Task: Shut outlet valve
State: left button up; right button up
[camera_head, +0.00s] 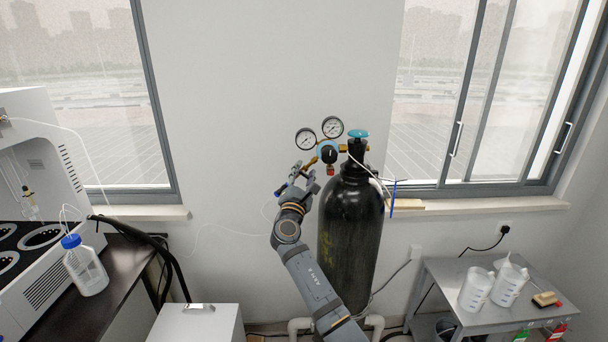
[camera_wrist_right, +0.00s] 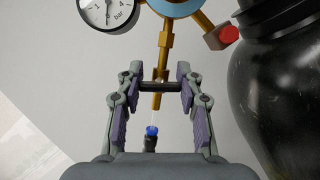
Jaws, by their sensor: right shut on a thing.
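The regulator (camera_head: 328,153) sits on top of the black gas cylinder (camera_head: 350,225), with two round gauges. Its brass outlet stem (camera_wrist_right: 163,55) hangs down in the right wrist view, and a dark crossbar, the outlet valve handle (camera_wrist_right: 160,87), crosses it. My right gripper (camera_head: 300,173) is at the left of the regulator. In the right wrist view its two fingers (camera_wrist_right: 160,88) close on the ends of the dark handle. A blue-tipped fitting (camera_wrist_right: 152,131) shows below the stem. My left gripper is not in view.
A teal cylinder valve knob (camera_head: 358,134) tops the cylinder. A grey cart (camera_head: 470,318) with white bottles stands at the right. A dark bench (camera_head: 95,295) with a blue-capped bottle (camera_head: 87,268) is at the left. Bare wall lies behind the regulator.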

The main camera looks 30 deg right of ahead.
jog(key=shift+c, duration=1.3)
jog(key=shift+f+m+g+b, duration=0.15)
jog(key=shift+m+g+b, duration=0.45)
jog(key=shift+m, duration=0.4)
jog(key=o, duration=1.2)
jog(key=v, duration=1.2)
